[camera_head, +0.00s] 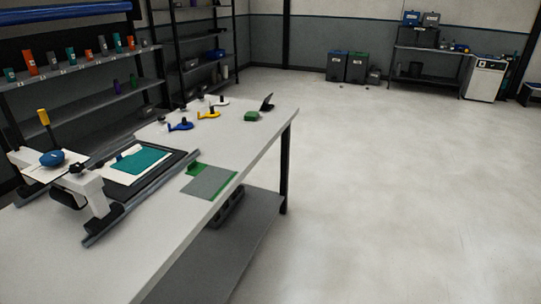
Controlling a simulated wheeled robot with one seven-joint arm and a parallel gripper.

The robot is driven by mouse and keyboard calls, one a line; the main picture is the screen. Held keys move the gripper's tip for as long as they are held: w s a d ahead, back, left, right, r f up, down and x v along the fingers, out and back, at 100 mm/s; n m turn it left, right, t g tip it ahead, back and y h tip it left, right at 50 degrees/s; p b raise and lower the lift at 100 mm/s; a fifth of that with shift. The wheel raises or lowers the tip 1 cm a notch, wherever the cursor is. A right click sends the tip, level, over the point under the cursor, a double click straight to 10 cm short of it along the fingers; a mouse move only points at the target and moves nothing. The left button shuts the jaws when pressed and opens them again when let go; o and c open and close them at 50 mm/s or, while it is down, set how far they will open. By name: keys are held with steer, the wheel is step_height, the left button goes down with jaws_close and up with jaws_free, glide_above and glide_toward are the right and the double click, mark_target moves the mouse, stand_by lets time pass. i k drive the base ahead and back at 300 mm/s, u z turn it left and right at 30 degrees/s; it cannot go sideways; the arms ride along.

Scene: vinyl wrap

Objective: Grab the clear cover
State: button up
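I cannot make out a clear cover for certain in the head view. Several small items lie on the long light worktable (150,255), and none of them shows as plainly transparent. A dark board with a white sheet and a teal sheet (140,160) lies on the table at the left. A grey sheet with a green edge (208,182) lies at the table's right edge. My gripper is not in view.
A white and black device (88,187) stands on the table at the left, with a blue object (53,158) beside it. Yellow tools (209,115), blue tools (180,126) and a green block (252,117) lie farther back. The floor (400,190) at the right is clear.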

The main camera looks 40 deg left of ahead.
mark_target(209, 181)
steer(key=i, duration=1.5)
steer(key=u, duration=2.9)
steer(key=i, duration=1.65)
